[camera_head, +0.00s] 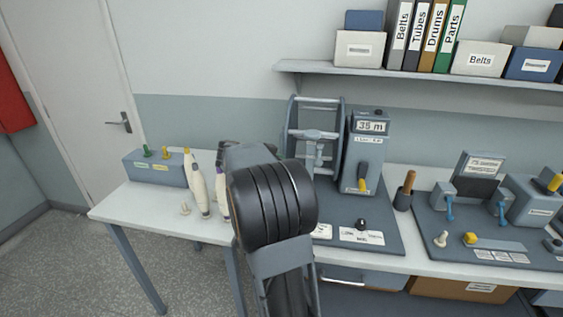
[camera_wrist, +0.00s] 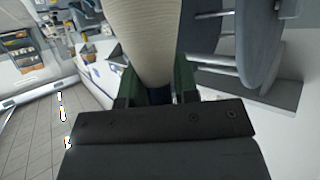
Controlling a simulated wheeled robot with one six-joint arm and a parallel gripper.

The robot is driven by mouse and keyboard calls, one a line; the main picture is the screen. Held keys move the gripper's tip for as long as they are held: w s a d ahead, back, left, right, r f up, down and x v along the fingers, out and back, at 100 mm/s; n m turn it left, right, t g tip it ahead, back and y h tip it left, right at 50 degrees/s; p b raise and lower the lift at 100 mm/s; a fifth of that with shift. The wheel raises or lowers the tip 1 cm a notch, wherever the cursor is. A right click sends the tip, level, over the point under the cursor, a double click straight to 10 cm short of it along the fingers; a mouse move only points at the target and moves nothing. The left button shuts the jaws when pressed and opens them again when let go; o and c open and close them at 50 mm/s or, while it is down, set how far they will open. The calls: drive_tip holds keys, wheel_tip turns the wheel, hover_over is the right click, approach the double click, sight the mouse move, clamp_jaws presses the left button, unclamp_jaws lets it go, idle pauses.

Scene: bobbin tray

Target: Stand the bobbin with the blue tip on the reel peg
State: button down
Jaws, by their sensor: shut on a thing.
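My gripper (camera_wrist: 157,88) is shut on a cream-wound bobbin (camera_wrist: 150,40) in the wrist view. A dark blue part of it shows between the green fingers, and its far end runs out of the top of the view. In the head view my arm hides the gripper and the held bobbin. The grey reel frame (camera_head: 291,130) with crossbars stands behind my arm, beside the meter unit. The reel's wheel also shows at the right in the wrist view (camera_wrist: 258,40), to the right of the held bobbin. I cannot make out the reel peg clearly.
Cream bobbins stand at the left of the white table (camera_head: 125,205), one in front (camera_head: 199,192) and one with purple (camera_head: 221,188) partly behind my arm. A small peg (camera_head: 185,209) is beside them. A meter unit (camera_head: 369,150) and a cup with a handle (camera_head: 404,193) are at right.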

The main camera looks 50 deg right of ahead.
drive_tip(key=shift+f+b, duration=0.45)
drive_tip(key=shift+f, duration=1.2)
drive_tip(key=c, duration=0.8)
unclamp_jaws()
drive_tip(key=v, duration=1.3)
drive_tip(key=shift+w+a+r, duration=0.1)
drive_tip(key=shift+a, duration=0.25)
